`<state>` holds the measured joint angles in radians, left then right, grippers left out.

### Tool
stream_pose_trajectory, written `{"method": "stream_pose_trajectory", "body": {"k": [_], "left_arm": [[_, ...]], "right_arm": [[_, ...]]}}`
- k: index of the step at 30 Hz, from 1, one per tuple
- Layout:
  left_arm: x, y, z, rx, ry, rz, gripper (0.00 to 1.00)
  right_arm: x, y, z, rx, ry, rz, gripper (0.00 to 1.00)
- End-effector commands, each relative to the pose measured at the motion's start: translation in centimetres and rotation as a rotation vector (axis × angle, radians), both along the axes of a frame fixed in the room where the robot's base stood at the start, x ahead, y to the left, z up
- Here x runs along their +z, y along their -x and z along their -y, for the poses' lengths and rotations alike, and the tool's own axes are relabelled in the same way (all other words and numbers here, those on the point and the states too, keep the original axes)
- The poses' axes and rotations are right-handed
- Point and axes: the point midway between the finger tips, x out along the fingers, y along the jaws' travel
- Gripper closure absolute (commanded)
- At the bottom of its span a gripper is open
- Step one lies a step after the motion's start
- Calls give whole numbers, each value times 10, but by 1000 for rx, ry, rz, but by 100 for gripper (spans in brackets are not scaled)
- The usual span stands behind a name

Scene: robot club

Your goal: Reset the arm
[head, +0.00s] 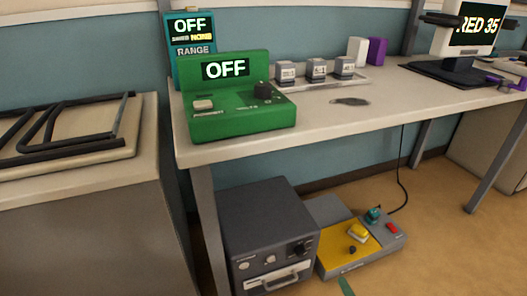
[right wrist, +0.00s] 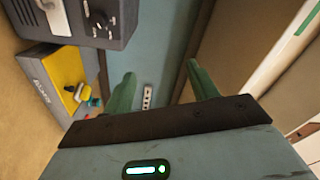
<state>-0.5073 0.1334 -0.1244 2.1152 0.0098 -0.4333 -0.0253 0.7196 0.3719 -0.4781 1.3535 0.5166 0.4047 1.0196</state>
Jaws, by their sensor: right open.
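A low grey and yellow control box (head: 345,258) sits on the floor under the bench. It has a yellow button (head: 358,232), a black knob, a teal control (head: 373,215) and a red switch (head: 392,228). The box also shows in the right wrist view (right wrist: 68,72), turned on its side. My right gripper (right wrist: 160,75) has its two green fingers spread with nothing between them. One green fingertip (head: 345,287) shows at the bottom of the head view, in front of the box and apart from it. My left gripper is out of view. I cannot make out which thing is the arm.
A dark grey unit (head: 270,225) stands left of the control box. On the bench (head: 230,150) are a green device (head: 235,115) reading OFF, small blocks on a tray and a screen (head: 475,25) reading RED 35. Open floor (head: 420,270) lies to the right.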

Motion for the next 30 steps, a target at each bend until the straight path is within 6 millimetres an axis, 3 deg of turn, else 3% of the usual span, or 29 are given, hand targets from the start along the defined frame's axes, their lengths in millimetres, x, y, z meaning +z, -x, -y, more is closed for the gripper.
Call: {"method": "stream_pose_trajectory", "body": {"k": [10, 20, 30], "left_arm": [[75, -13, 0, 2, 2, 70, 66], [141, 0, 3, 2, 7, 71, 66], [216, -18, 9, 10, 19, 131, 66]], "right_arm": [[35, 88, -25, 39, 206, -102, 42], [72, 198, -39, 114, 484, -236, 42], [134, 302, -37, 221, 786, -356, 42]]}}
